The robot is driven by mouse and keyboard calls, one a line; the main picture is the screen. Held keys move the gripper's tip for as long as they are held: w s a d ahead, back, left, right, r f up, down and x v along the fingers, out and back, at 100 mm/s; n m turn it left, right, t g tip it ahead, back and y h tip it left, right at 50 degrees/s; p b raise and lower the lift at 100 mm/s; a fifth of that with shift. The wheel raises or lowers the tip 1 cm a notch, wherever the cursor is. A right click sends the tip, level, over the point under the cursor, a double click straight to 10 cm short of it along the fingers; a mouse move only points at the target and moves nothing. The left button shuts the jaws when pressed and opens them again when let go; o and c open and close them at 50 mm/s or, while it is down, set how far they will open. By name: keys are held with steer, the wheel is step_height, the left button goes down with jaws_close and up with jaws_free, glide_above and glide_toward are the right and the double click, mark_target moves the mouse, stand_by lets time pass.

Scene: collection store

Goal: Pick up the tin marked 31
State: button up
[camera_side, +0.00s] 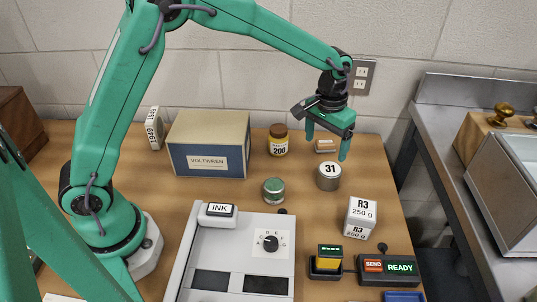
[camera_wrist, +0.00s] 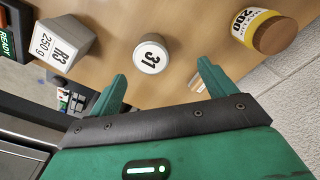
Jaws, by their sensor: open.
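The tin marked 31 (camera_side: 329,176) is a round grey tin with a white lid, upright on the wooden table right of centre in the side view. It also shows in the wrist view, where the tin (camera_wrist: 151,55) is ahead of my fingertips and roughly between them. My gripper (camera_side: 326,143) is green, open and empty, raised above the table near the tin, not touching it. Both fingers of my gripper (camera_wrist: 161,82) show spread apart in the wrist view.
A brown-lidded jar marked 200 (camera_side: 278,140) stands behind left of the tin. A green-lidded tin (camera_side: 274,190) is left. A white R3 250 g block (camera_side: 359,217) stands in front right. A small box (camera_side: 326,146) lies behind. A VOLTWREN box (camera_side: 208,145) is farther left.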

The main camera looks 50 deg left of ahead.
mark_target(330, 169)
steer(key=shift+w+d+f, duration=0.2)
steer(key=shift+d+f, duration=0.05)
steer(key=shift+f, duration=0.3)
steer(key=shift+w+d+f, duration=0.25)
steer(key=shift+f, duration=0.25)
steer(key=shift+w+d+f, duration=0.2)
steer(key=shift+d+f, duration=0.05)
steer(key=shift+f, duration=0.3)
steer(key=shift+f, duration=1.25)
steer(key=shift+f, duration=0.1)
steer(key=shift+d+f, duration=0.2)
steer(key=shift+f, duration=2.35)
steer(key=c, duration=1.1)
